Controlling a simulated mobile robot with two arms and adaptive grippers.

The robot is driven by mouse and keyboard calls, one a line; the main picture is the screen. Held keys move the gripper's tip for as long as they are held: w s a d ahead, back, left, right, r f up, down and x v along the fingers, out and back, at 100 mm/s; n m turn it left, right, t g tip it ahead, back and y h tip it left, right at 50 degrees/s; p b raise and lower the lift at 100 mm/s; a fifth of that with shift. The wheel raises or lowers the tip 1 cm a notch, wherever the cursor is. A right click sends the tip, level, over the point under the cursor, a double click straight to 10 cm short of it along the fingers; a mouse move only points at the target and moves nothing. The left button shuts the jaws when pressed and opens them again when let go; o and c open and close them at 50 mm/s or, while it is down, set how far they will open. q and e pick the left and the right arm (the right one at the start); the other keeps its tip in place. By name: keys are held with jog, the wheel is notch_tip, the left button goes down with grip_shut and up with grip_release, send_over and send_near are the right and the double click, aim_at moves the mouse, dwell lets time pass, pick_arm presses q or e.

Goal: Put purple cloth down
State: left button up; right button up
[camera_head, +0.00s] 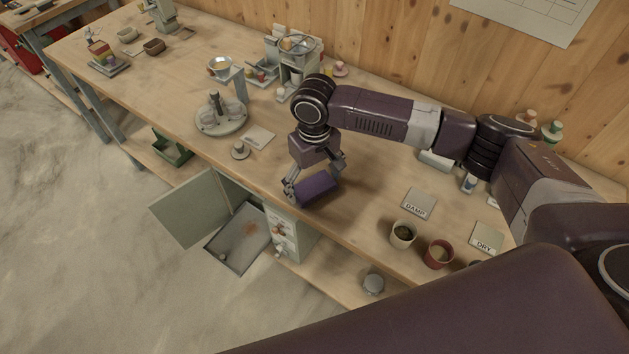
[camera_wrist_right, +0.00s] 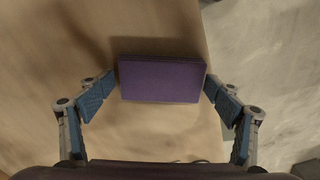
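The purple cloth (camera_head: 318,188) is a folded, block-like bundle at the front edge of the workbench (camera_head: 365,215). In the right wrist view the purple cloth (camera_wrist_right: 160,80) lies between the two fingers, with the fingertips against its left and right ends. My right gripper (camera_head: 314,177) points down over the bench and is shut on the cloth; it also shows in the wrist view (camera_wrist_right: 162,77). The cloth is very low over the bench top; I cannot tell whether its underside touches the wood. My left gripper is not in view.
Cards marked DAMP (camera_head: 418,203) and DRY (camera_head: 487,238) lie to the right, near a grey cup (camera_head: 403,234) and a red cup (camera_head: 438,254). A round stand (camera_head: 221,119) is to the left. An open cabinet door (camera_head: 190,212) sticks out below the bench edge.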

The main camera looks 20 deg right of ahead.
aim_at(314, 186)
jog(key=shift+o, duration=0.9)
jog(key=shift+r, duration=0.1)
jog(key=shift+r, duration=0.4)
notch_tip(314, 186, up, 11)
jog(key=b, duration=0.2)
jog(key=shift+r, duration=0.2)
jog(key=shift+f, duration=0.1)
